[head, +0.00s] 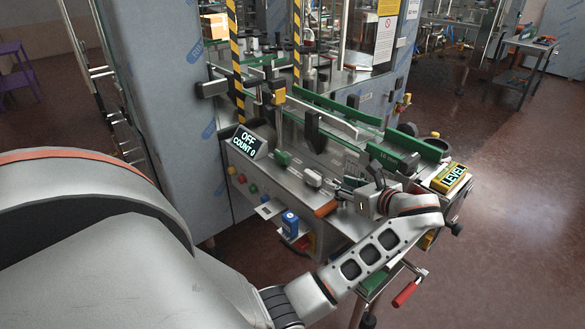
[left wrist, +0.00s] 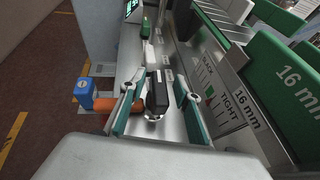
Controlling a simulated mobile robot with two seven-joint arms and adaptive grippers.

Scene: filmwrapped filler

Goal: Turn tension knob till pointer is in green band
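The black tension knob (left wrist: 157,92) stands on the steel deck between the two teal fingers of my left gripper (left wrist: 156,108) in the left wrist view. The fingers are open, one on each side of the knob, with a gap showing on both sides. In the head view my left gripper (head: 352,192) is low over the machine's front deck, and the knob cannot be made out there. My right gripper is not in view.
An orange handle (left wrist: 112,104) lies close beside the left finger, with a blue box (left wrist: 86,92) beyond it. Green 16 mm guide rails (left wrist: 285,85) rise to the right. A display (head: 247,143) reads OFF, COUNT 0. A yellow LEVEL box (head: 451,178) sits at the deck's right end.

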